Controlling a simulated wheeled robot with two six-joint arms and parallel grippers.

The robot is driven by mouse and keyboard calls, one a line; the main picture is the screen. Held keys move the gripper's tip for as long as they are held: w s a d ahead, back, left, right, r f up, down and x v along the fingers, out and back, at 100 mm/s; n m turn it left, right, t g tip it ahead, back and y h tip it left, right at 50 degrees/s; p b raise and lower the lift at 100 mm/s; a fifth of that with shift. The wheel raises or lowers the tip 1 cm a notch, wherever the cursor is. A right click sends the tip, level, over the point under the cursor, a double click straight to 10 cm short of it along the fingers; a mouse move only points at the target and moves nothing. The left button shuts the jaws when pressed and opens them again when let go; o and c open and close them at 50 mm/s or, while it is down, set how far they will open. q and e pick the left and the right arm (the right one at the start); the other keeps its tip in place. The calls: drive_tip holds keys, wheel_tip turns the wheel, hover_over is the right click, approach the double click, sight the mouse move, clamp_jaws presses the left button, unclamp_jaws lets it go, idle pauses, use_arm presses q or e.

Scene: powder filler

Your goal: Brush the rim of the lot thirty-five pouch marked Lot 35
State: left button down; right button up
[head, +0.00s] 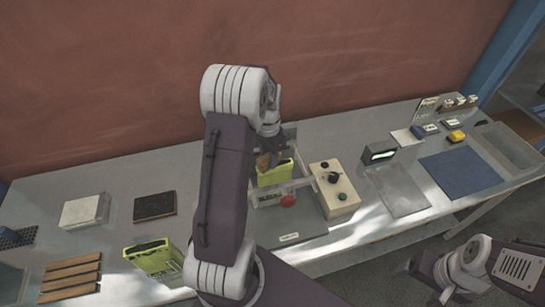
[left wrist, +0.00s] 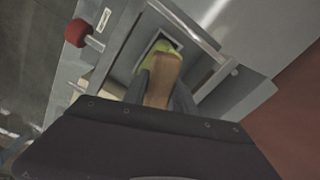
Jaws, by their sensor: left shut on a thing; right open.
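My left gripper (head: 268,150) points down over the powder filler and is shut on a tan, wooden-looking brush (left wrist: 163,82). The brush's lower end is over or against a yellow-green pouch (head: 277,172) in the filler's frame; I cannot tell whether they touch. The pouch also shows in the left wrist view (left wrist: 217,72), partly hidden behind the brush. No lot marking on it is legible. Part of my right arm shows at the lower right of the head view, but its gripper does not.
A control box (head: 337,189) with knobs and a red button (head: 288,201) sit beside the pouch. A yellow-green bin (head: 160,262), white block (head: 84,211), dark pad (head: 155,205) and wooden rack (head: 70,278) are left. A blue mat (head: 460,173) lies right.

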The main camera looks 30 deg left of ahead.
use_arm(q)
drive_tip(key=shift+s+a, duration=0.1)
drive_tip(key=shift+s, duration=0.1)
drive_tip(key=shift+s+a, duration=0.7)
drive_tip(key=shift+s, duration=0.05)
wheel_tip(320, 180, up, 6)
drive_tip(key=p, duration=0.6)
drive_tip(key=shift+r, duration=0.15)
drive_tip(key=shift+w, duration=0.1)
